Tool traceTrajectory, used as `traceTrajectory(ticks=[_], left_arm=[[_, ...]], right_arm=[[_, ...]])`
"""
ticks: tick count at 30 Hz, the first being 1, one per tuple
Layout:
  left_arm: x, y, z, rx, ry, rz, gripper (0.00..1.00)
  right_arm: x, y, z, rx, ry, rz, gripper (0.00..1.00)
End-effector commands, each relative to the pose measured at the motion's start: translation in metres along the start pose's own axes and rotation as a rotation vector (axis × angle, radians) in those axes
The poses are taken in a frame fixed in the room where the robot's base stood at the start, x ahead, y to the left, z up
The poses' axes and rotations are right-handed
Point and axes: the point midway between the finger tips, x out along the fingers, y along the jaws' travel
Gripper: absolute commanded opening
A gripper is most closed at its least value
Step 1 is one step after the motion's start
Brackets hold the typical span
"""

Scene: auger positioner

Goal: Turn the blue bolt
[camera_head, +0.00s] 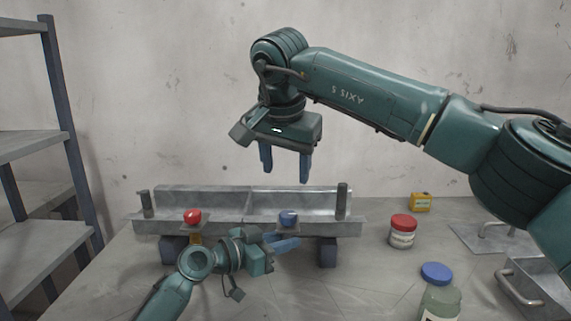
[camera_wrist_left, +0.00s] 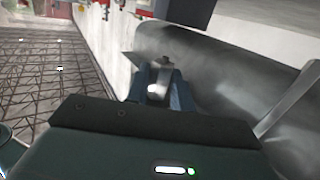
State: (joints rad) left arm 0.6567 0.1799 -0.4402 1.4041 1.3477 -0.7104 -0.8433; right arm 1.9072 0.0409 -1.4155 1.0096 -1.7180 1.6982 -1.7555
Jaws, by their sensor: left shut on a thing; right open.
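The blue bolt (camera_head: 288,217) stands at the front of the right half of a grey metal rail (camera_head: 240,203); its blue head is upright and uncovered. My left gripper (camera_head: 286,243) is low in front of the rail, just below the blue head. In the left wrist view, its blue fingers (camera_wrist_left: 160,92) are closed around a small pale piece (camera_wrist_left: 156,90), seemingly the lower part of the blue bolt; the contact is partly hidden. My right gripper (camera_head: 285,172) hangs above the rail, fingers down, open and empty.
A red bolt (camera_head: 193,216) stands left on the rail. To the right are a red-lidded jar (camera_head: 403,232), a blue-capped bottle (camera_head: 438,295), a yellow box (camera_head: 420,202) and a metal handle (camera_head: 520,290). Grey shelves (camera_head: 30,150) stand at the left.

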Motion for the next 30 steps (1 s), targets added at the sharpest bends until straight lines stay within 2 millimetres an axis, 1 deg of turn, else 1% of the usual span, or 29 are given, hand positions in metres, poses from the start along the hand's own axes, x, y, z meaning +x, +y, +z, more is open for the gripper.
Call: traceTrajectory(ticks=[3,30], left_arm=[[0.0,-0.0004,-0.0012,0.001,0.003,-0.001,0.03],[0.0,-0.0004,-0.0012,0.0,0.002,-0.001,0.03]], right_arm=[[-0.0001,0.0001,-0.0003,0.161,0.0,0.0,0.53],[-0.0001,0.0,-0.0006,1.388,0.001,-0.001,0.53]])
